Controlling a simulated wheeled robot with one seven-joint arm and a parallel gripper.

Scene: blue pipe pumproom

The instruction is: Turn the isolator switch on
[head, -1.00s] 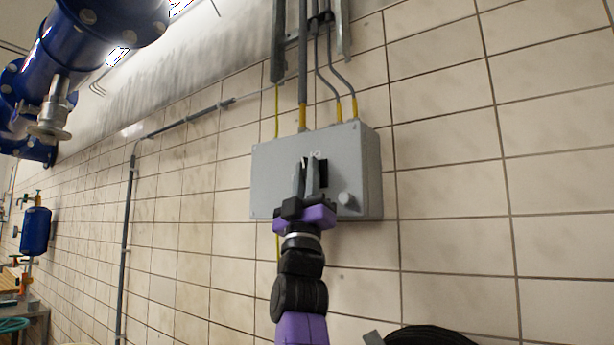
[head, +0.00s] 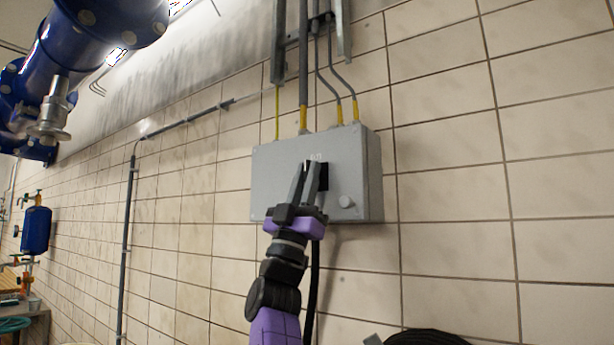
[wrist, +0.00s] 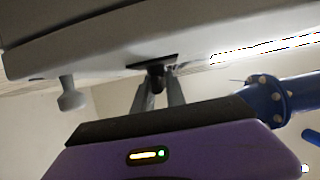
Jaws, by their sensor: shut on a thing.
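The isolator switch box (head: 270,165) is a grey cabinet on the tiled wall, in the middle of the head view. Its black switch handle (wrist: 156,76) stands out from a dark plate on the front, seen in the wrist view. My gripper (head: 312,168) reaches up to the front of the box from below, its fingers tilted to the right. In the wrist view the two grey fingers (wrist: 160,90) are on either side of the handle and shut on it. The fingers hide most of the handle in the head view, and its exact angle is unclear.
Conduits with yellow ends (head: 303,115) enter the top. Blue pipework (head: 75,50) hangs at upper left. The tiled wall beside the box is clear.

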